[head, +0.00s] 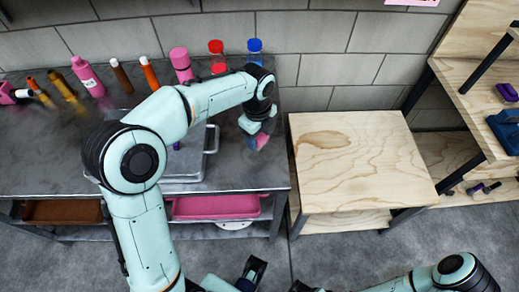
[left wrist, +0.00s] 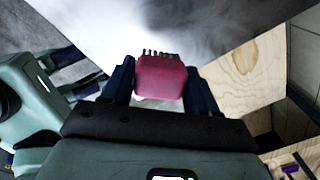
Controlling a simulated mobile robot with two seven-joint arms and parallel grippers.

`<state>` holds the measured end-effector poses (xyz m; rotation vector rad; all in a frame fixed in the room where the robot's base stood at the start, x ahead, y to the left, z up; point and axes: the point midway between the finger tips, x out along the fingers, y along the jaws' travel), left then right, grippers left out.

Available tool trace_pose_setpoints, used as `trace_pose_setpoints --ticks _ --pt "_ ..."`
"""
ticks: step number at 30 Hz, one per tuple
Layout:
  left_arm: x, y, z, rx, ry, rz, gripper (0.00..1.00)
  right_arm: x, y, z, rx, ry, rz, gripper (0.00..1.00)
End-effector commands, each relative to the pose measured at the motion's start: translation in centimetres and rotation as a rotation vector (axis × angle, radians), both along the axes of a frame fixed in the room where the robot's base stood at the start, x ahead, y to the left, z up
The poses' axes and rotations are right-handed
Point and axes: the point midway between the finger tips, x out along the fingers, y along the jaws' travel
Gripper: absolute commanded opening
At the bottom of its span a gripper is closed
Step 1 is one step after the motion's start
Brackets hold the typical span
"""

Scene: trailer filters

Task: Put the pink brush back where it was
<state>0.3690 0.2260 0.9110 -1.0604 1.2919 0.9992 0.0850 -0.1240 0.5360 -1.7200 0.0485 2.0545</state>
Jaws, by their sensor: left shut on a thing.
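My left gripper (head: 257,132) is shut on the pink brush (head: 262,141). It holds the brush near the right end of the grey metal table (head: 240,172). In the left wrist view the brush (left wrist: 160,77) sits between the two dark fingers, with a pink block and short dark bristles pointing away from the gripper. The gripper covers part of the brush in the head view. My right gripper (left wrist: 75,72) shows at the left of the left wrist view, with its dark fingers apart and nothing between them.
Pink, orange and dark bottles and tools stand along the table's back, with a red-capped jar (head: 217,58) and a blue-capped jar (head: 255,50). A metal tray (head: 211,140) lies near the brush. A mostly bare wooden table (head: 360,160) stands to the right. A pink bin (head: 215,206) sits below.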

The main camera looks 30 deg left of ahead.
Motion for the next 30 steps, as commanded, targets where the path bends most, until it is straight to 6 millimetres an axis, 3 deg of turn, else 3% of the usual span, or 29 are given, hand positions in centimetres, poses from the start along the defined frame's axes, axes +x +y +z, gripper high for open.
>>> trace_pose_setpoints --ticks 1,8,15,28,29,30 --pt "-0.1 0.0 -1.0 0.0 0.004 0.0 0.31 0.0 0.0 -0.2 0.0 -0.001 0.0 0.53" --pt "0.0 0.0 -3.1 -0.001 0.002 0.001 0.31 0.1 0.0 -0.4 -0.001 -0.006 -0.002 0.53" --pt "0.0 0.0 -6.4 0.0 0.001 0.0 0.31 0.3 0.0 -0.8 -0.001 -0.012 -0.003 0.53" --pt "0.0 0.0 -7.0 0.0 0.0 0.0 0.31 0.3 0.0 -1.0 -0.003 -0.015 -0.004 0.53" --pt "0.0 0.0 -6.9 0.0 0.0 0.0 0.66 0.3 0.0 -0.9 -0.003 -0.015 -0.004 0.53" --pt "0.0 0.0 -6.9 0.0 0.0 0.0 0.79 0.3 0.0 -0.9 -0.003 -0.015 -0.004 0.53"
